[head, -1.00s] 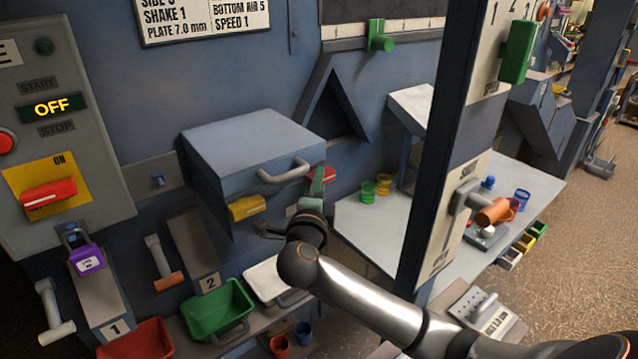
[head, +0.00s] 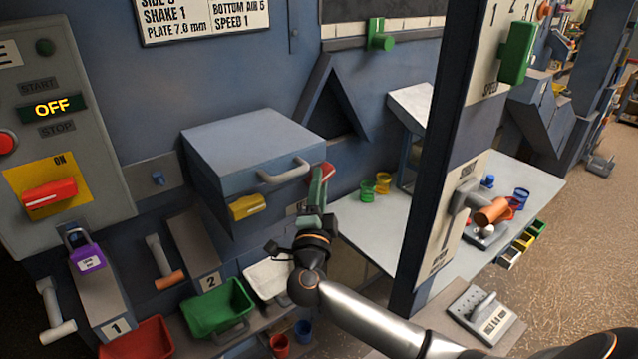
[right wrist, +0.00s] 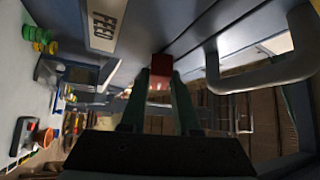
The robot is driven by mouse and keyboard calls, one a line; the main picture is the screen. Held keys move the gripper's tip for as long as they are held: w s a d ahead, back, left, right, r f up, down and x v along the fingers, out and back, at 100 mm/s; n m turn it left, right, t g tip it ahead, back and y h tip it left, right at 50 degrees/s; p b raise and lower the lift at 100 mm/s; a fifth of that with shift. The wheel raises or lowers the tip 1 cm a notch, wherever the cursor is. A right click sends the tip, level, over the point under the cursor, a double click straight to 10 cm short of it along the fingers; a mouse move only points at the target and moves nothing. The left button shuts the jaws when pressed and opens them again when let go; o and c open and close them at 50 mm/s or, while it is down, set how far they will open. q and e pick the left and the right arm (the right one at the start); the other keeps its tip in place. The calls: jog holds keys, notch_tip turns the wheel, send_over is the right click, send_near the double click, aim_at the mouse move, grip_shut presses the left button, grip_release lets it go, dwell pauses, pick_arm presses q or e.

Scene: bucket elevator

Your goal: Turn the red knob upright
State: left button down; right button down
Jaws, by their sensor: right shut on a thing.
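The red knob (head: 328,171) sits at the right side of the blue box, mostly hidden behind my gripper in the head view. In the right wrist view the red knob (right wrist: 161,68) is a red block between the fingertips, near a plate marked FEED. My right gripper (head: 318,181) is shut on it, its two green fingers on either side. The gripper also shows in the right wrist view (right wrist: 161,82). The knob's exact tilt is hard to tell. My left gripper is not in view.
A blue post (head: 440,150) stands to the right, close to my arm. A white tray (head: 268,279) and green bin (head: 217,307) lie below.

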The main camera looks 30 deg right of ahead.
jog(key=shift+w+d+f+n+t+y+b, duration=0.1)
jog(key=shift+d+f+n+t+y+b, duration=0.15)
jog(key=shift+n+t+y+b, duration=2.1)
jog(key=shift+s+d+f+n+t+y+p, duration=0.15)
jog(key=shift+n+t+y, duration=1.1)
jog(key=shift+n, duration=2.85)
jog(key=shift+w+d+f+n+t+y+b, duration=0.25)
jog(key=shift+n+t+y+b, duration=1.15)
jog(key=shift+n, duration=1.85)
jog(key=shift+s+n+y+p, duration=0.1)
jog(key=shift+n+y+p, duration=0.25)
jog(key=shift+y, duration=0.65)
jog(key=c, duration=0.6)
grip_release()
jog(key=shift+r, duration=0.1)
jog(key=shift+c, duration=0.2)
jog(key=s+f, duration=0.2)
jog(key=s, duration=1.2)
jog(key=shift+a, duration=0.2)
